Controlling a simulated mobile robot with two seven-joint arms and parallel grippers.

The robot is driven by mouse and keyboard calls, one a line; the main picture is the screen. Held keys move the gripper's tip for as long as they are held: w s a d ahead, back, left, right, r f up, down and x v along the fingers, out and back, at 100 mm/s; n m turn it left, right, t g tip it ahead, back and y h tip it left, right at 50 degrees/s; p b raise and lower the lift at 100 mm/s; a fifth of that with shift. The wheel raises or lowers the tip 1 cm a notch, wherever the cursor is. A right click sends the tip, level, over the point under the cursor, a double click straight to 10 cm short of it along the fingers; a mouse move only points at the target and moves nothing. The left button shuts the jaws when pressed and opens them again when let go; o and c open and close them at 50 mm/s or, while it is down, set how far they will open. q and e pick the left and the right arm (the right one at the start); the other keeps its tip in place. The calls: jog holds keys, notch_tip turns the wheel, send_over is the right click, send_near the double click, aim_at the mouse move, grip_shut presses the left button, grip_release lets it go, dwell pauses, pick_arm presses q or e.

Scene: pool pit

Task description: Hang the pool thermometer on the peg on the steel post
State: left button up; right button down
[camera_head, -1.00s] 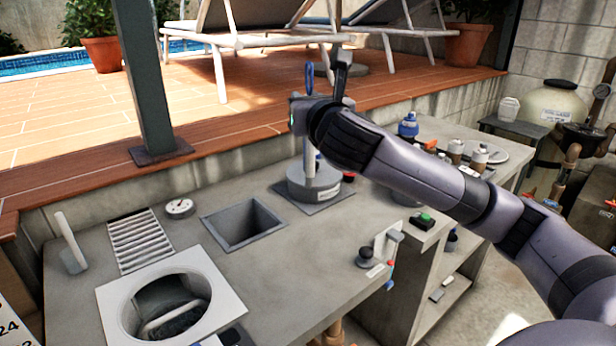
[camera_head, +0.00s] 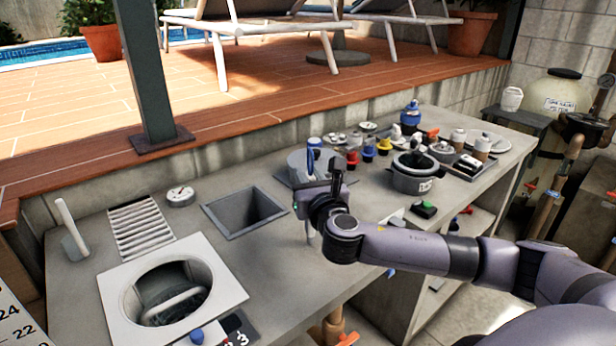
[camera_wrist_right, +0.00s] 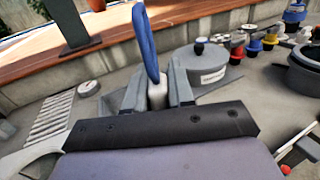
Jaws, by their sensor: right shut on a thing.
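My right gripper (camera_head: 322,186) is shut on the pool thermometer. The thermometer's blue loop (camera_head: 310,160) stands up above the fingers, and a pale lower end (camera_head: 309,228) shows below the hand. In the right wrist view, the blue loop (camera_wrist_right: 146,42) rises from a white body (camera_wrist_right: 157,94) between the two fingers (camera_wrist_right: 156,90). The dark steel post (camera_head: 147,75) stands on the deck at the left, well apart from the gripper. I cannot make out a peg on it. My left gripper is not in view.
The grey counter (camera_head: 85,270) has a square opening (camera_head: 245,213) and a round skimmer opening (camera_head: 172,290). A round grey lidded vessel (camera_head: 297,164), several small bottles and a grey pot (camera_head: 411,178) stand behind the gripper. The wooden deck (camera_head: 240,105) rises behind the counter.

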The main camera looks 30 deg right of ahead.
jog(key=shift+f, duration=0.25)
jog(key=shift+f, duration=0.1)
jog(key=c, duration=1)
grip_release()
jog(key=shift+a+b+v, duration=0.15)
jog(key=shift+b+v, duration=0.4)
jog(key=shift+v, duration=1.25)
jog(key=shift+a+b+v, duration=0.15)
jog(key=shift+b+v, duration=0.35)
jog(key=shift+v, duration=1.25)
